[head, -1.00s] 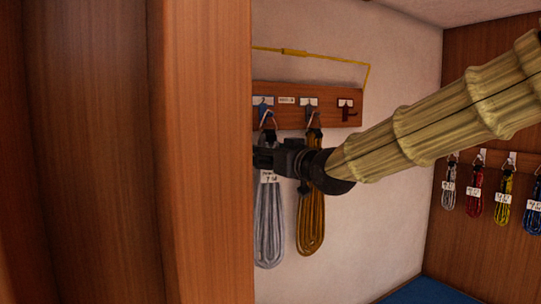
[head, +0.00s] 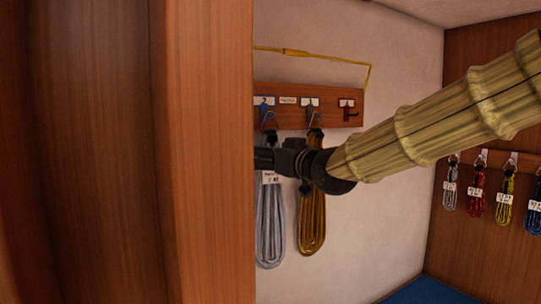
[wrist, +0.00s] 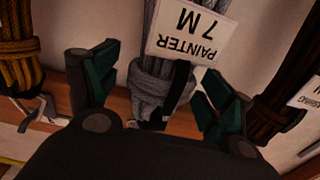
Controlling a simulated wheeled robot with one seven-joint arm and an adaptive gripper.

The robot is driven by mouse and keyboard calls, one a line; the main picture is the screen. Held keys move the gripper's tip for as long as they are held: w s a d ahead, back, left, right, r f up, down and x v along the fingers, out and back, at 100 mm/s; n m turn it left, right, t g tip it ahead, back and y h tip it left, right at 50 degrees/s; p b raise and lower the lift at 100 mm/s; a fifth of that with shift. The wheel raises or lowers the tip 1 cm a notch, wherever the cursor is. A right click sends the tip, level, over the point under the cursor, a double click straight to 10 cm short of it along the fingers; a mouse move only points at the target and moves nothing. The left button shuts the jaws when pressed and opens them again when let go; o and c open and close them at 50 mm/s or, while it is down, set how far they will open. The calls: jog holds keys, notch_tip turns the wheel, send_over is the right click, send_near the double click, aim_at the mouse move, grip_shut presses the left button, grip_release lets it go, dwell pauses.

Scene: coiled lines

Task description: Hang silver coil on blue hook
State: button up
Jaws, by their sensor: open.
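The silver coil (head: 270,228) hangs against the wall below the blue hook (head: 268,119), in the head view. In the wrist view the silver coil (wrist: 158,85) stands between the two fingers, with its white tag reading PAINTER 7 M. My gripper (head: 264,160) is in front of the coil's top in the head view. In the wrist view my gripper (wrist: 158,60) is open, one finger on each side of the coil's bound neck. A pale loop shows at the blue hook, but its join to the coil is mostly hidden by my gripper.
A brown-gold coil (head: 311,220) hangs close on the right, under a grey hook (head: 312,118). A dark red hook (head: 349,112) is bare. A wooden panel (head: 205,150) blocks the left. More coils (head: 475,190) hang on the right wall.

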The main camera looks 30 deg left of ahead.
jog(key=shift+f, duration=0.1)
jog(key=v, duration=1.2)
jog(key=shift+d, duration=0.1)
